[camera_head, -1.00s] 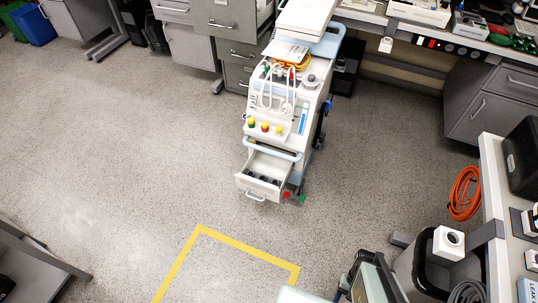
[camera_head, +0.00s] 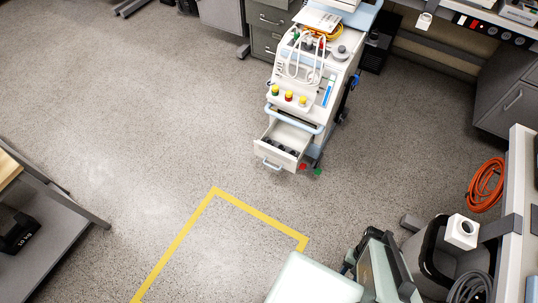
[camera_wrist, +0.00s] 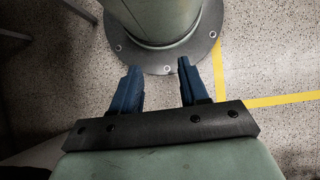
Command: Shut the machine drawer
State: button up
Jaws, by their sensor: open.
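The machine (camera_head: 318,75) is a white cart with light-blue trim, standing on the floor at upper middle of the head view. Its drawer (camera_head: 279,155) is pulled out at the front, with a light-blue handle and dark items inside. My gripper (camera_wrist: 156,82) shows only in the wrist view. Its two blue fingers are apart with nothing between them. It points down over the floor near a round grey-green base, and the machine is not in that view.
Yellow tape (camera_head: 262,216) marks the floor in front of the machine. A bench with an orange cable (camera_head: 486,185) stands at right, beside a dark bin (camera_head: 440,250). A shelf cart (camera_head: 45,225) stands at left. The floor between is clear.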

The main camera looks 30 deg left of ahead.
jog(key=a+n+h, duration=0.1)
jog(key=a, duration=0.2)
jog(key=a+n, duration=0.2)
jog(key=shift+a+h, duration=0.4)
grip_shut()
jog(key=w+a+f+n+t+h, duration=0.25)
jog(key=a+n+t, duration=0.2)
jog(key=a, duration=0.55)
jog(key=w+a+f+n+t+h, duration=0.1)
jog(key=a+f+n+t, duration=0.4)
jog(key=a, duration=0.5)
jog(key=w+a+f+n+t+h, duration=0.1)
jog(key=w+a+f+n+t, duration=0.15)
jog(key=a+n, duration=0.6)
jog(key=w+a+r+n+t+y, duration=0.2)
jog(key=w+a+n+t, duration=0.2)
jog(key=a, duration=0.3)
jog(key=w+a+r+n+t+y, duration=0.2)
jog(key=w+a+r+n+t, duration=0.1)
jog(key=a+n, duration=0.3)
jog(key=w+a+r+n+t+y, duration=0.2)
jog(key=w+a+n+t, duration=0.2)
jog(key=a, duration=0.5)
jog(key=shift+w+r+n+t, duration=0.25)
jog(key=shift+w+n+t, duration=0.15)
jog(key=shift+t, duration=0.5)
